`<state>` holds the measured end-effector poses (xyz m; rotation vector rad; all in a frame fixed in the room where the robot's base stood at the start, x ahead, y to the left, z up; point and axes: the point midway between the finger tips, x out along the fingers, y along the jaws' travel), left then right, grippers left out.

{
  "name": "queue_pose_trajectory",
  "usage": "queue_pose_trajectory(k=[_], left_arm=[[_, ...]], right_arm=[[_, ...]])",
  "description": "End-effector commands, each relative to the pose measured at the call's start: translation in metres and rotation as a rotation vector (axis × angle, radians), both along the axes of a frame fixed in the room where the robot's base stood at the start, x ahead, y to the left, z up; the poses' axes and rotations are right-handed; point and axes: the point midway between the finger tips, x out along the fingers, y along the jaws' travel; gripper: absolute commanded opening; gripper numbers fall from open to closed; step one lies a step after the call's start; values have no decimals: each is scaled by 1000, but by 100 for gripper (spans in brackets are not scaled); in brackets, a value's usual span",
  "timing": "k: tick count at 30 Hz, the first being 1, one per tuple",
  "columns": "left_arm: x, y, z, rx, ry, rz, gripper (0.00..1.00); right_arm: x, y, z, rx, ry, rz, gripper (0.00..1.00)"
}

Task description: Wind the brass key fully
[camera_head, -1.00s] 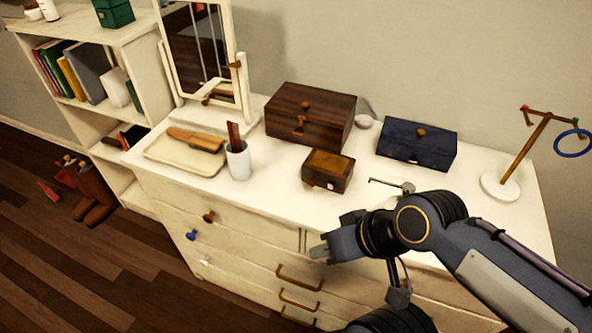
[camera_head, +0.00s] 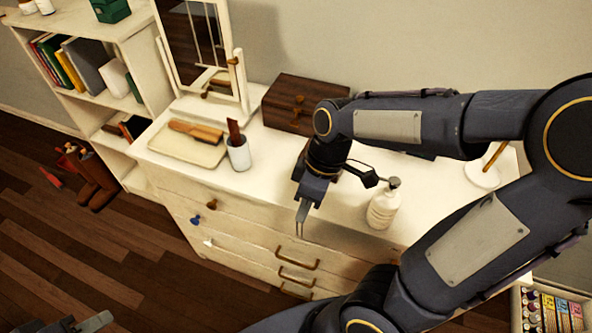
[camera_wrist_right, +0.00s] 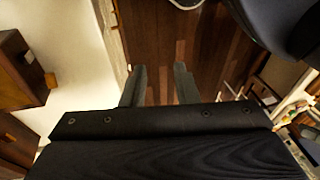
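I cannot make out a brass key in either current view. My right gripper (camera_head: 302,216) hangs in front of the dresser's front edge, pointing down. In the right wrist view its two fingers (camera_wrist_right: 160,85) stand apart with only the floor showing between them. A small brown wooden box (camera_wrist_right: 20,75) with a pale fitting on its side shows at the left of the wrist view, apart from the fingers. In the head view that area of the dresser top is covered by my right arm. Part of my left gripper (camera_head: 88,324) shows at the bottom left, cut off by the frame.
The dresser top (camera_head: 270,165) carries a large dark wooden box (camera_head: 290,97), a cup (camera_head: 238,154), a tray (camera_head: 160,147) with a brush, and a mirror (camera_head: 198,40). A white pump bottle (camera_head: 383,210) stands close to my right forearm.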

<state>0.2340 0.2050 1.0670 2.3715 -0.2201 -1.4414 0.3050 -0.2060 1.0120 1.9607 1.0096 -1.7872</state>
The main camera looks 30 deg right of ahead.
Motion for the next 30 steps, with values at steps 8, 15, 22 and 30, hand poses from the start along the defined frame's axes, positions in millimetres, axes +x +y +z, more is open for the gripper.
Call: queue_pose_trajectory(k=[8, 15, 22, 30], left_arm=[[0, 0, 0, 0, 0, 0, 36], [0, 0, 0, 0, 0, 0, 36], [0, 0, 0, 0, 0, 0, 36], [0, 0, 0, 0, 0, 0, 36]], right_arm=[[45, -6, -66, -241, 199, 625, 27], [86, -19, -98, -480, 424, 1170, 27], [129, -14, -96, -694, 690, 1592, 27], [162, 7, -82, -847, 949, 1861, 27]])
